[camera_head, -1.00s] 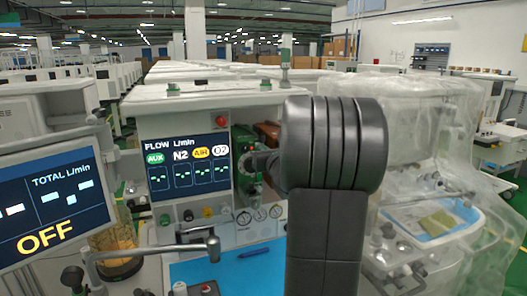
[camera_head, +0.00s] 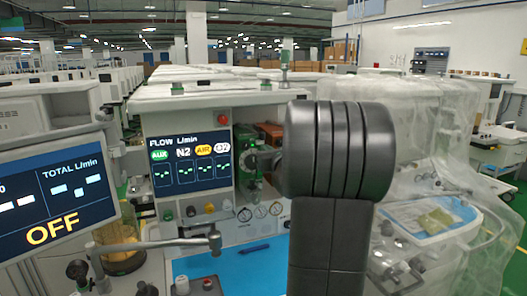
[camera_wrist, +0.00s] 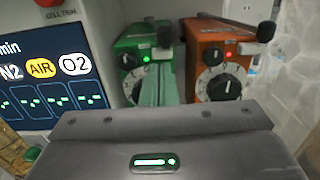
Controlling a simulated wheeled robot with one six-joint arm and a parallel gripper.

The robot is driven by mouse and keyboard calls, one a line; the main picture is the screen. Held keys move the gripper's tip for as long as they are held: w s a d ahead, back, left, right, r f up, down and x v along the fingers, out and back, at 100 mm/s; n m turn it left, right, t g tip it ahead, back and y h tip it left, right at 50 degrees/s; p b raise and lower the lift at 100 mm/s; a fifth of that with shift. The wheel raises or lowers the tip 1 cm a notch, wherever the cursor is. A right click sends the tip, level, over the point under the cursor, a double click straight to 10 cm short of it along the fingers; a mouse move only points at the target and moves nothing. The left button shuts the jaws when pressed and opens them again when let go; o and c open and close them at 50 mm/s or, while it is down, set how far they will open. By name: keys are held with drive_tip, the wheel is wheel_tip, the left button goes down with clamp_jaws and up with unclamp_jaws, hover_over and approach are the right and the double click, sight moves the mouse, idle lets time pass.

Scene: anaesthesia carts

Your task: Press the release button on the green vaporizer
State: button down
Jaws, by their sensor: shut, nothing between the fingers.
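In the head view the green vaporizer (camera_head: 246,140) is partly hidden by my arm.
An orange vaporizer (camera_wrist: 212,58) stands close on the right of the green one. The flow screen (camera_head: 188,163) is to the left. A blue work surface (camera_head: 225,266) lies below, with a pen on it. Plastic-wrapped equipment (camera_head: 430,140) stands at the right.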

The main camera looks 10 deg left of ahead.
drive_tip(key=b+v, duration=0.1)
drive_tip(key=v, duration=0.8)
drive_tip(key=shift+w+r, duration=0.1)
drive_tip(key=shift+w, duration=0.1)
